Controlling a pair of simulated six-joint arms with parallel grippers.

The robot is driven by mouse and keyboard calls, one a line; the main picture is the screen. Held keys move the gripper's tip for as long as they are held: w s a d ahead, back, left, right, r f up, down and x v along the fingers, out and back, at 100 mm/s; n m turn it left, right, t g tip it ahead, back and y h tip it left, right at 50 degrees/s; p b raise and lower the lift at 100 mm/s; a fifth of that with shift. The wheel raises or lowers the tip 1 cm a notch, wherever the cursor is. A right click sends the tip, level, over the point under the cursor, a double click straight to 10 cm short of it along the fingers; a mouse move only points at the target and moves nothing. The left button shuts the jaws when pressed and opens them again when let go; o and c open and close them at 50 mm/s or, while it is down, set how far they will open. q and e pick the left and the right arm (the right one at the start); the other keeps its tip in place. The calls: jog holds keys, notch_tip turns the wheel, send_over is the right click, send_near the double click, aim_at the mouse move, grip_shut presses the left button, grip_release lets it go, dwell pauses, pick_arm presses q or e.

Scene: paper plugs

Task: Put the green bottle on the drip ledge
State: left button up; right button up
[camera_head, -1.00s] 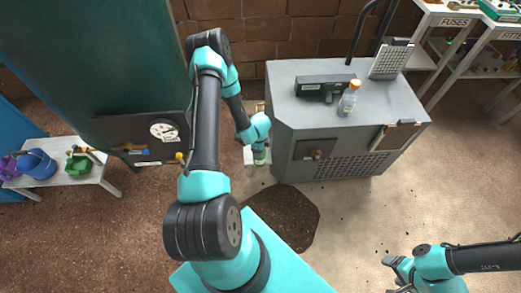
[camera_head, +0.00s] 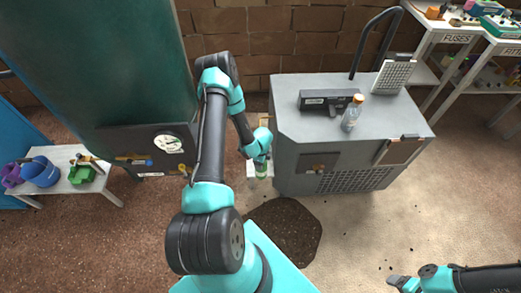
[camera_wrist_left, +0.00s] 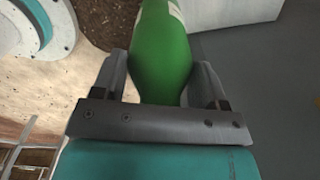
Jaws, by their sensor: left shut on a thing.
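The green bottle (camera_head: 262,171) is held by my left gripper (camera_head: 261,159) beside the left side of the grey machine. In the left wrist view the bottle (camera_wrist_left: 160,55) stands between the two fingers, which are shut on it. Its far end is cut off by the picture's top edge. A pale ledge-like block (camera_head: 251,170) shows right by the bottle, and a pale block (camera_wrist_left: 235,10) shows beyond it in the wrist view. I cannot tell whether they touch. My right gripper (camera_head: 400,281) is at the bottom right, too small to read.
The grey machine (camera_head: 290,115) carries a clear bottle with an orange cap (camera_head: 352,113) and a black device (camera_head: 330,98). A large green cabinet (camera_head: 90,60) stands left. A dark patch (camera_head: 285,228) lies on the floor.

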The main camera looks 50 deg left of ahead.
pick_arm(q)
jog(key=w+a+f, duration=0.1)
jog(key=w+a, duration=0.6)
jog(key=a, duration=0.1)
jog(key=shift+w+a, duration=0.3)
dwell(0.3)
jog(key=shift+w+a, duration=0.1)
jog(key=shift+f, duration=1.85)
jog(key=o, duration=1.2)
jog(key=shift+c, duration=0.2)
notch_tip(320, 180, up, 12)
